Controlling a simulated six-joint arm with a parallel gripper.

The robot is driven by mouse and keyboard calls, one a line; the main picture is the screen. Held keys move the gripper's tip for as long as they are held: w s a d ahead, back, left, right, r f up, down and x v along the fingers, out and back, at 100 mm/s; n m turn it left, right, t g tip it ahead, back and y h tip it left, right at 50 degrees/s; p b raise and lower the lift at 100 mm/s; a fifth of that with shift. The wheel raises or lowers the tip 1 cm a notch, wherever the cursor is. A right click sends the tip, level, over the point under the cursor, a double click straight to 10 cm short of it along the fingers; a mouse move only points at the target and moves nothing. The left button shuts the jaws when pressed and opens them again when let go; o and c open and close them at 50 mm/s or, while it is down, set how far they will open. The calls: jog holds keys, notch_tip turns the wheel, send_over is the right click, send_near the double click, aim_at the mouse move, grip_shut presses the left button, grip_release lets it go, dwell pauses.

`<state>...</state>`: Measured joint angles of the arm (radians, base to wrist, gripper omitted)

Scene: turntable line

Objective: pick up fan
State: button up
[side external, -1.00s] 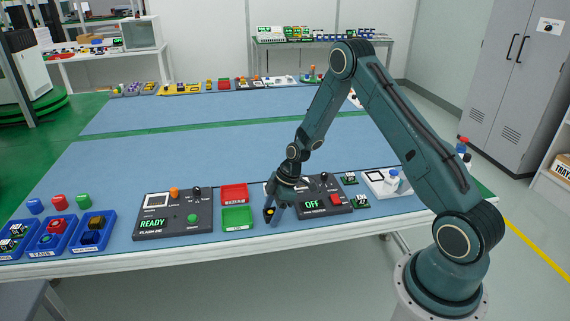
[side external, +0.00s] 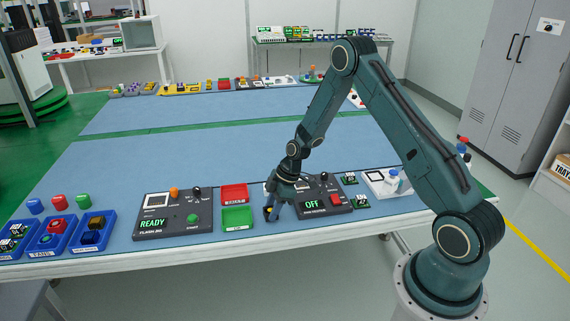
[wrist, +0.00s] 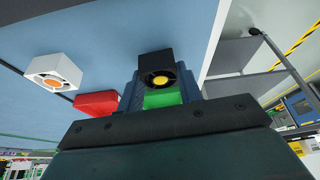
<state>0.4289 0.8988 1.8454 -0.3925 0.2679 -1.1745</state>
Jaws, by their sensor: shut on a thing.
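A black fan with a yellow hub (wrist: 158,76) sits between my fingertips in the wrist view. It also shows as a small dark piece with a yellow spot (side external: 268,213) at the front of the table in the side view. My gripper (wrist: 160,84) is shut on this fan, with one finger on each side of it. In the side view my gripper (side external: 272,211) is low, close to the mat, between the green bin and the OFF panel. A white fan with an orange hub (wrist: 52,80) lies apart to the left in the wrist view. My wrist mostly hides it in the side view.
A red bin (side external: 234,190) and a green bin (side external: 237,226) stand just left of my gripper. The READY box (side external: 172,214) is further left. The OFF panel (side external: 323,211) is close on the right. The blue mat (side external: 230,140) behind is clear. The table's front edge is near.

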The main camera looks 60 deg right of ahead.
notch_tip(320, 180, up, 19)
jog(key=shift+r, duration=0.15)
dwell(0.5)
dwell(0.5)
jog(key=d+f, duration=0.5)
jog(key=d, duration=0.4)
jog(key=d+f+m, duration=0.1)
jog(key=d+f, duration=0.5)
jog(key=d, duration=0.3)
jog(key=shift+f, duration=0.3)
jog(key=shift+f, duration=0.15)
jog(key=shift+f, duration=2.25)
jog(key=shift+f, duration=0.75)
